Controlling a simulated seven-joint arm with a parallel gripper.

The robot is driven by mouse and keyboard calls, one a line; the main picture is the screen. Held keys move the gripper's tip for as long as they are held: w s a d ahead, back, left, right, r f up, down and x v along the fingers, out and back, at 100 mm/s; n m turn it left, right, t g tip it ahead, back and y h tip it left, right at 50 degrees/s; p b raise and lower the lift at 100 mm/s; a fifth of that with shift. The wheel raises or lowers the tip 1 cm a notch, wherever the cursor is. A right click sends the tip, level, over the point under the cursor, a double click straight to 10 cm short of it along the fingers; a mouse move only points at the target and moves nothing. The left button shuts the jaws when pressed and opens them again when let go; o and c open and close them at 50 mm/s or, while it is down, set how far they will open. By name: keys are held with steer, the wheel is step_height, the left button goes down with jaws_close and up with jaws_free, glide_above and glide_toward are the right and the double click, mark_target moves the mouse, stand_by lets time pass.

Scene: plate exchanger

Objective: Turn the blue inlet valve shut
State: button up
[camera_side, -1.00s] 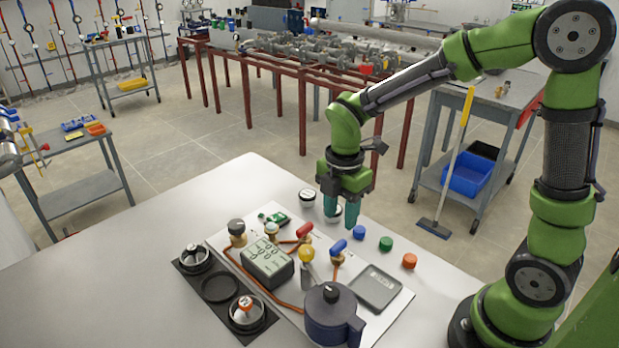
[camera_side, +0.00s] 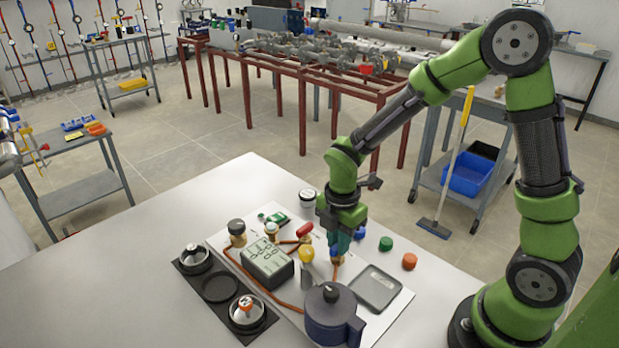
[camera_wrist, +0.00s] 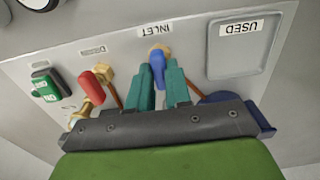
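The blue inlet valve has a blue lever handle (camera_wrist: 157,66) on a brass body (camera_wrist: 160,48), below the INLET label (camera_wrist: 155,31) in the wrist view. My gripper (camera_wrist: 162,80) has its teal fingers on either side of the blue handle, with the handle between the fingertips. I cannot tell whether they press on it. In the side view my gripper (camera_side: 338,250) points down at the valve and hides most of it. A bit of blue handle (camera_side: 337,248) shows at the fingertips.
A red-handled valve (camera_side: 304,230) stands to the left of my gripper. A grey USED tray (camera_side: 376,289) lies right. Green (camera_side: 386,244) and orange (camera_side: 409,261) caps sit beyond.

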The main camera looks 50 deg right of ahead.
jaws_close()
steer(key=m, duration=0.3)
steer(key=shift+m, duration=0.4)
steer(key=m, duration=0.4)
steer(key=shift+m, duration=0.3)
steer(key=m, duration=0.4)
steer(key=shift+m, duration=0.3)
steer(key=m, duration=0.4)
steer(key=shift+m, duration=0.4)
steer(key=o, duration=0.5)
jaws_free()
